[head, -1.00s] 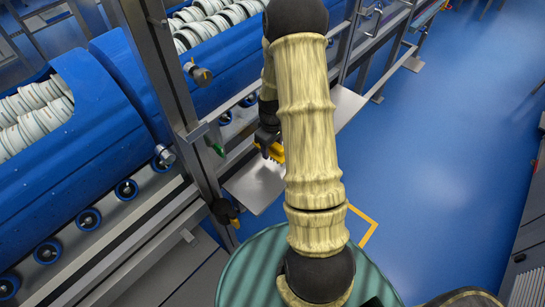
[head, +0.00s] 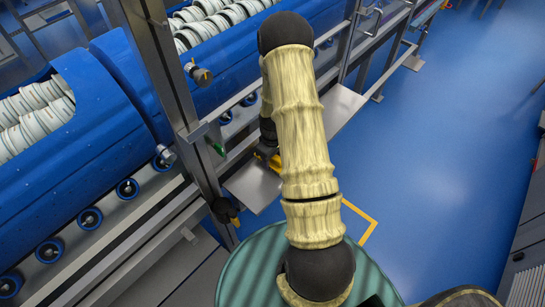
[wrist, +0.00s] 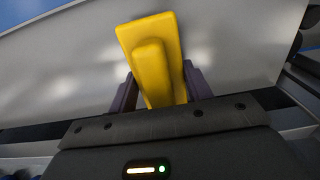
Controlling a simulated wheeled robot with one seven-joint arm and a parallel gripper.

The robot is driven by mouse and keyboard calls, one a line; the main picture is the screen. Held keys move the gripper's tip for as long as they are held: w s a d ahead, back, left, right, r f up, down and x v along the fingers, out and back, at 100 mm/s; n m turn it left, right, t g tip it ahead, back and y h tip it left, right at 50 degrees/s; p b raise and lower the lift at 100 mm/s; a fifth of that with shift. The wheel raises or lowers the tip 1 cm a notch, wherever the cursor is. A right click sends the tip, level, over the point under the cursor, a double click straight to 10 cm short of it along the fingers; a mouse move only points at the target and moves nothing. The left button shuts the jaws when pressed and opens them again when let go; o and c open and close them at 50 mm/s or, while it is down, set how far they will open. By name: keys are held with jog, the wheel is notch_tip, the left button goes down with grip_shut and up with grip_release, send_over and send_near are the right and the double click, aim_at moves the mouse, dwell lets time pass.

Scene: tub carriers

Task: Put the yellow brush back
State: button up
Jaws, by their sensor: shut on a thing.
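The yellow brush (wrist: 158,62) fills the space between the two dark fingers of my gripper (wrist: 158,90) in the wrist view. My gripper is shut on it. In the head view my gripper (head: 267,153) is partly hidden behind my arm, and only a small part of the brush (head: 275,163) shows beside it. The brush is over a pale grey metal shelf (head: 254,188), which also fills the background in the wrist view (wrist: 235,45). I cannot tell whether the brush touches the shelf. The bristles are not visible in the wrist view.
A steel upright post (head: 180,105) stands left of the shelf. A green-tipped item (head: 217,148) and a black-and-orange item (head: 225,211) are mounted near it. Blue machine covers (head: 75,150) with rollers lie to the left. The blue floor (head: 440,150) on the right is clear.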

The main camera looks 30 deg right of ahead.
jog(key=shift+f, duration=0.15)
jog(key=o, duration=0.9)
notch_tip(320, 180, up, 12)
jog(key=shift+r, duration=0.2)
dwell(0.4)
jog(key=s+a+r+m+t, duration=0.1)
jog(key=s+a+r, duration=0.3)
jog(key=s+a+r+m, duration=0.1)
jog(key=s+a+r, duration=0.3)
jog(key=a, duration=0.1)
jog(key=s+a+r+m+t, duration=0.1)
jog(key=s+a+r+m, duration=0.1)
jog(key=s+a+r, duration=0.2)
jog(key=shift+s+a+r+t, duration=0.2)
jog(key=shift+a+r+t, duration=0.1)
jog(key=shift+r, duration=0.2)
